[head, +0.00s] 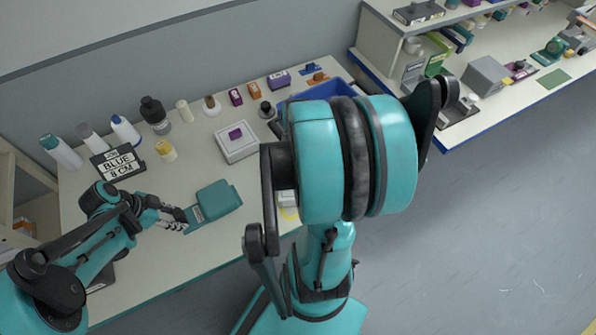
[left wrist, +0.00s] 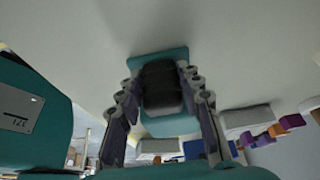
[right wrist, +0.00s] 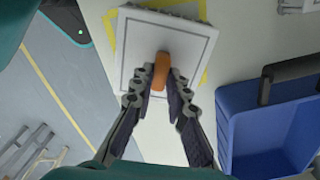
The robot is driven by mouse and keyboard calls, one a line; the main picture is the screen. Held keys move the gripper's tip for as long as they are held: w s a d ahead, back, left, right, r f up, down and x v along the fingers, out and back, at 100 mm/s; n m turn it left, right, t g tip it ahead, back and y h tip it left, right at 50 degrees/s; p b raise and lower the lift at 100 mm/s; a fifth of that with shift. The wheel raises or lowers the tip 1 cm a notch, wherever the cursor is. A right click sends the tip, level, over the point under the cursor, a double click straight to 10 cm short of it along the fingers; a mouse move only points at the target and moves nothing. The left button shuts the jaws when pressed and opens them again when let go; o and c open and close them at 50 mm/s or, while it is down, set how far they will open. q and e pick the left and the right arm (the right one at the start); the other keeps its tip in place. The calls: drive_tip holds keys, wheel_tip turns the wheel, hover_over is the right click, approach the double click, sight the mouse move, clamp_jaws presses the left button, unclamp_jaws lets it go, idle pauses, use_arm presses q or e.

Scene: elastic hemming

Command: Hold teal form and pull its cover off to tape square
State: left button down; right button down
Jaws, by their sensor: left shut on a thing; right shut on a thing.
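The teal form (head: 216,198) lies near the front of the table, a raised block on a flat teal base. My left gripper (head: 184,217) is shut on it from the left. In the left wrist view, the form (left wrist: 168,125) shows a dark block between the fingers. In the right wrist view, my right gripper (right wrist: 161,98) is shut on the orange knob (right wrist: 161,70) of a pale square cover (right wrist: 190,45). The cover is over the yellow tape square (right wrist: 205,77); I cannot tell whether it touches the table. My right arm hides most of it in the head view.
A blue bin (right wrist: 240,125) stands right of the cover in the right wrist view. A pale box with a purple knob (head: 238,152) is behind the form. Bottles, small blocks and a BLUE 8 CM sign (head: 118,162) line the back. Bare table surrounds the form.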

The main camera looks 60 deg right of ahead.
drive_tip(key=shift+f, duration=0.7)
drive_tip(key=c, duration=1.4)
unclamp_jaws()
wheel_tip(320, 180, up, 12)
drive_tip(key=shift+r, duration=0.1)
use_arm(q)
drive_tip(key=c, duration=0.9)
unclamp_jaws()
